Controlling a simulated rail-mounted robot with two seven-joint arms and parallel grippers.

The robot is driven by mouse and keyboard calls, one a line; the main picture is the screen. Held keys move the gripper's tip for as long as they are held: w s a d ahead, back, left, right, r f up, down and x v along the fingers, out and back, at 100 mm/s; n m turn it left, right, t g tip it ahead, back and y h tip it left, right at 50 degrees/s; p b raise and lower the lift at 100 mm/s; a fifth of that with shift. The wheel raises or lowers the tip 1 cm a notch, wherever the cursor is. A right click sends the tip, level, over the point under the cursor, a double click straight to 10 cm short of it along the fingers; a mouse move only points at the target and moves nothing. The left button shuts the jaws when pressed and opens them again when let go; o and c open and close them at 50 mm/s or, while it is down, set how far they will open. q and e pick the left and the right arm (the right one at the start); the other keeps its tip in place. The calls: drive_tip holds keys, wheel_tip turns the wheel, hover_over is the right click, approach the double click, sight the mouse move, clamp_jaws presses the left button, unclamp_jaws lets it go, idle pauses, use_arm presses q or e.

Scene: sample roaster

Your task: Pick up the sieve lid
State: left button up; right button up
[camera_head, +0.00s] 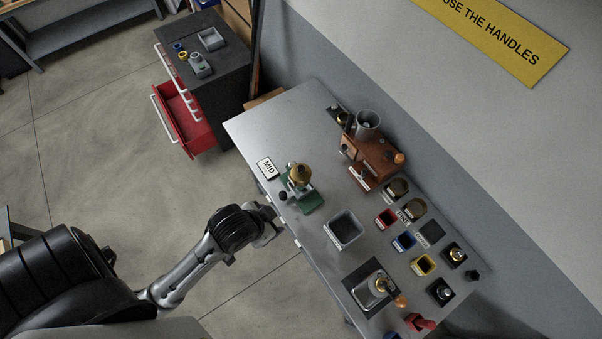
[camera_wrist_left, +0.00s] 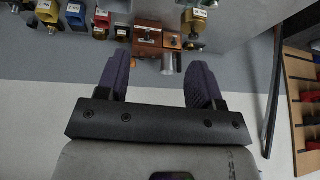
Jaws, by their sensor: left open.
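I cannot tell for sure which item is the sieve lid. Two round, tan, mesh-like pieces (camera_head: 405,198) sit in dark holders right of the brown roaster (camera_head: 372,158); one of them may be it. My left gripper (camera_head: 272,222) is at the table's front edge, well short of those pieces and apart from everything on the table. In the left wrist view the left gripper (camera_wrist_left: 158,72) has its two dark pads wide apart with nothing between them. The roaster (camera_wrist_left: 158,38) shows beyond the pads there. My right gripper is in neither view.
On the metal table (camera_head: 262,123) stand a green-based device with a brass top (camera_head: 300,175), a grey tray (camera_head: 344,229), a MID sign (camera_head: 267,168) and small red, blue and yellow bins (camera_head: 404,241). A dark cabinet has an open red drawer (camera_head: 183,118). The table's back left is clear.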

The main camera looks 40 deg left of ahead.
use_arm(q)
drive_tip(key=w+a+r+m+t+b, duration=0.15)
drive_tip(key=w+r, duration=0.25)
drive_tip(key=w, duration=0.4)
drive_tip(key=w+r+m+t+b, duration=0.1)
drive_tip(key=w+r+t+b, duration=0.25)
drive_tip(key=w, duration=0.45)
drive_tip(key=n+g+b, duration=0.2)
drive_tip(key=n+g, duration=0.4)
drive_tip(key=g, duration=0.4)
hover_over(301, 168)
wheel_tip(301, 168, down, 14)
drive_tip(key=r, duration=0.1)
wheel_tip(301, 168, down, 8)
drive_tip(key=shift+d+f, duration=0.1)
drive_tip(key=shift+f, duration=0.15)
drive_tip(key=shift+f+p, duration=0.3)
drive_tip(key=shift+f, duration=2.3)
